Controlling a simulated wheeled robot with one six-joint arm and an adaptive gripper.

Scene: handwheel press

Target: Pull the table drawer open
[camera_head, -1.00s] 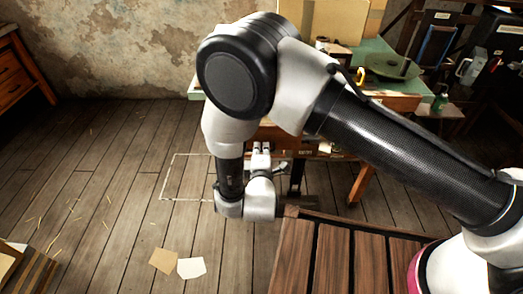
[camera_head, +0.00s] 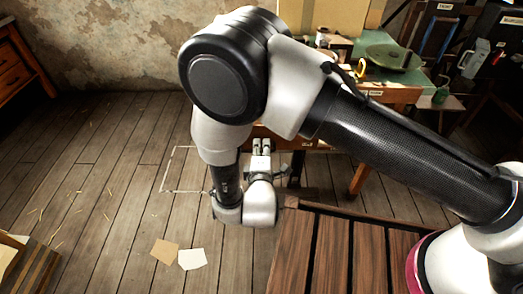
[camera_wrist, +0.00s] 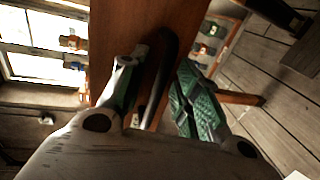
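The table (camera_head: 409,93) has a green top and brown wooden sides; it stands behind my arm in the head view, which hides much of it. The drawer front (camera_wrist: 112,35) is a brown wooden panel in the wrist view. A dark bar handle (camera_wrist: 168,50) runs along it. My gripper (camera_wrist: 160,62) is open, with one green-padded finger on each side of the handle and gaps visible between. In the head view my gripper (camera_head: 262,146) points at the table's front, under its edge. I cannot tell there whether the drawer stands out.
A slatted wooden surface (camera_head: 340,250) lies at the front right, near my arm. Two paper sheets (camera_head: 192,259) lie on the floor. A green dish (camera_head: 393,58) and a box (camera_head: 335,15) stand on the table. The floor at left is mostly clear.

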